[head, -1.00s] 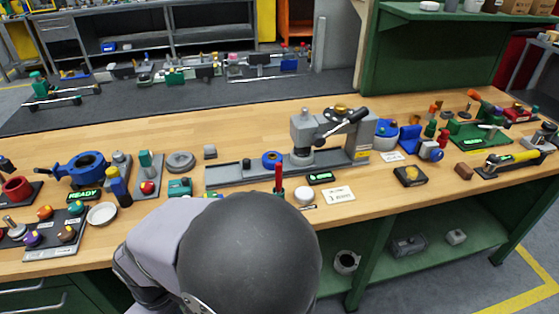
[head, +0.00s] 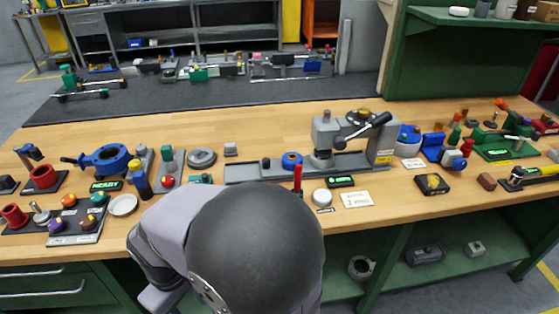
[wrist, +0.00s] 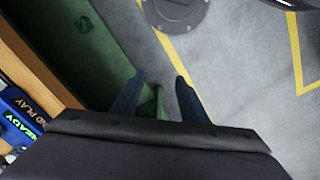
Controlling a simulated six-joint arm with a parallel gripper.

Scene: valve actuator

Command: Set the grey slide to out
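The grey slide appears to be the long grey rail (head: 240,172) at the middle of the bench, though I cannot tell which part of it moves or its setting. A black knob (head: 266,163) and a blue ring (head: 291,160) sit along it, and a grey press (head: 325,135) with a black lever stands at its right part. My gripper is hidden in the head view behind my arm. In the wrist view my gripper (wrist: 156,88) has its two dark fingers apart with nothing between them. It points down past the bench, over the floor.
A blue valve body (head: 108,160) and a plate of coloured knobs (head: 80,228) lie at the left. A red upright handle (head: 298,179) stands in front of the rail. The bench edge shows at left in the wrist view, with displays (wrist: 20,115) reading END PLAY and READY.

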